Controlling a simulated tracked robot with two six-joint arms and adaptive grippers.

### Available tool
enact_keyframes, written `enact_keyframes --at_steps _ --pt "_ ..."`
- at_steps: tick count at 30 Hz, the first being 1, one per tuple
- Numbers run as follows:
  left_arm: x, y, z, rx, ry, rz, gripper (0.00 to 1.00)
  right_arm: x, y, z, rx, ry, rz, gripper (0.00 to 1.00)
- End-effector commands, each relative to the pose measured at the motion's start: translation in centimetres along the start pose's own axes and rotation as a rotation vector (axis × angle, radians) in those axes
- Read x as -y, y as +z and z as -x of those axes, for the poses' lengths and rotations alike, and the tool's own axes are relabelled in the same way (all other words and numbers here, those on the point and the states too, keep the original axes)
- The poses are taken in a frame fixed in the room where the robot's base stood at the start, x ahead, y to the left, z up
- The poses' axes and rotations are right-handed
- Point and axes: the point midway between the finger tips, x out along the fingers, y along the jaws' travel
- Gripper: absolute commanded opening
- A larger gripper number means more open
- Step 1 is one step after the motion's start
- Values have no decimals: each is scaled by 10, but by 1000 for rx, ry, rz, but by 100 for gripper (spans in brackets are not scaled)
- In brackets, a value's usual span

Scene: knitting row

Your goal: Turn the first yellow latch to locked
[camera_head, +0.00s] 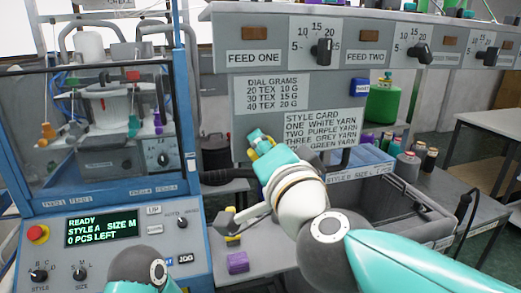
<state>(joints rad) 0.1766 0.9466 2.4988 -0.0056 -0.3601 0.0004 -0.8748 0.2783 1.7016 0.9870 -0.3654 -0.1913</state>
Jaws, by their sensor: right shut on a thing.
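My right arm comes in from the right.
The knitting machine's control panel (103,228) is on the left, with a red button (37,233). A grey bin (410,185) and several yarn cones stand behind my right arm.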

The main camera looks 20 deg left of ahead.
Motion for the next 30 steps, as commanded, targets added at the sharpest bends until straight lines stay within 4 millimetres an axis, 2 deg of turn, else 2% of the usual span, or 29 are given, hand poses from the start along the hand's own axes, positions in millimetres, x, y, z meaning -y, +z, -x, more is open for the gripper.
enact_keyframes --at_steps 15,21,30 --pt "5 0 -13 0 0 0 41 -6 3 0 0 6 -441 0" --pt "6 0 -15 0 0 0 41 -7 3 -1 1 8 -538 0" --pt "6 0 -16 0 0 0 41 -7 4 -1 2 10 -590 0"
